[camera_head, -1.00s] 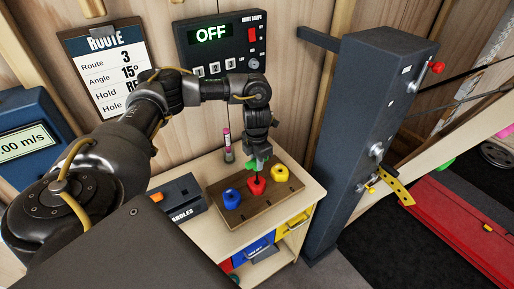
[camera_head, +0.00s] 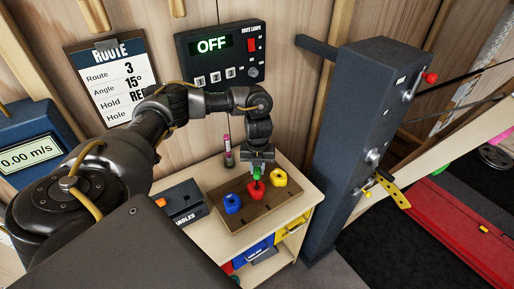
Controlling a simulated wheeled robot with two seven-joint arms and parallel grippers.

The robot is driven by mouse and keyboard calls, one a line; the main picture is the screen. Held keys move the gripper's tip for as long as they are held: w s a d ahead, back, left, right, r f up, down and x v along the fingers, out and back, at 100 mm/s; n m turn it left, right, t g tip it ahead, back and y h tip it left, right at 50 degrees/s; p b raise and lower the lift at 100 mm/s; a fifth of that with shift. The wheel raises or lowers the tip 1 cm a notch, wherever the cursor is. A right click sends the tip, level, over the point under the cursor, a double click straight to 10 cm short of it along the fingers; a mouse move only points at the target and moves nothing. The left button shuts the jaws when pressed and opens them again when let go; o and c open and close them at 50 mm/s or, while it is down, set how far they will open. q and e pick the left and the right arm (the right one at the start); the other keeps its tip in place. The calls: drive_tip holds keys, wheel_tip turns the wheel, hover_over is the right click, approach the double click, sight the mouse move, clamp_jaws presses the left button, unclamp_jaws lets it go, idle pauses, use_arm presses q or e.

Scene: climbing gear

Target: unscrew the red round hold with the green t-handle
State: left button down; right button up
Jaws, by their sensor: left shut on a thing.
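The red round hold (camera_head: 257,190) sits on the brown wooden board (camera_head: 236,224), between a blue hold (camera_head: 232,204) and a yellow hold (camera_head: 279,178). The green t-handle (camera_head: 257,173) stands upright over the middle of the red hold. Its lower end is too small to make out, so I cannot tell how deep it sits. My left gripper (camera_head: 258,167) points down from above and is shut on the t-handle's top. My right gripper is not in view.
A dark box marked "HANDLES" (camera_head: 180,202) stands left of the board on the wooden cabinet (camera_head: 205,243). A pink-topped marker (camera_head: 227,150) stands behind. A tall dark post (camera_head: 350,150) rises close on the right. The wall panel (camera_head: 222,52) reads OFF.

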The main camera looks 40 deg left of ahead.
use_arm(q)
drive_tip(key=n, duration=1)
drive_tip(key=shift+w+n, duration=0.1)
drive_tip(key=shift+n, duration=0.3)
drive_tip(key=shift+r, duration=1.5)
drive_tip(key=m, duration=1.1)
drive_tip(key=shift+b, duration=0.3)
